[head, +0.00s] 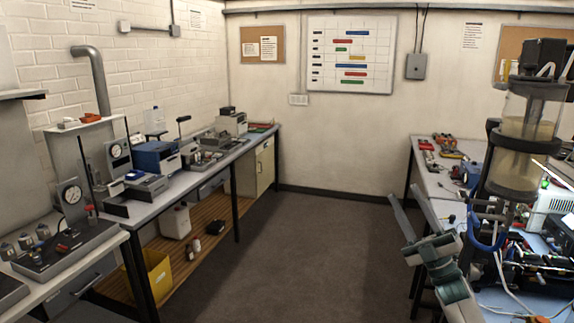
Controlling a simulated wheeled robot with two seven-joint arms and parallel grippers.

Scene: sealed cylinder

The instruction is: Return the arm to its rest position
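My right gripper (403,194) is at the lower right of the head view. The wrist and forearm run down out of the bottom edge. A clear cylinder (528,120) with cloudy, yellowish contents stands upright at the right, in a dark frame with black collars. It is to the right of the gripper and apart from it. My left arm and gripper do not show.
The cylinder's frame stands by a right-hand bench (432,182) crowded with tools, cables and a blue hose (485,240). A long left bench (185,178) holds gauges and instruments, with a yellow bin (157,275) below. The floor (310,250) between the benches is clear.

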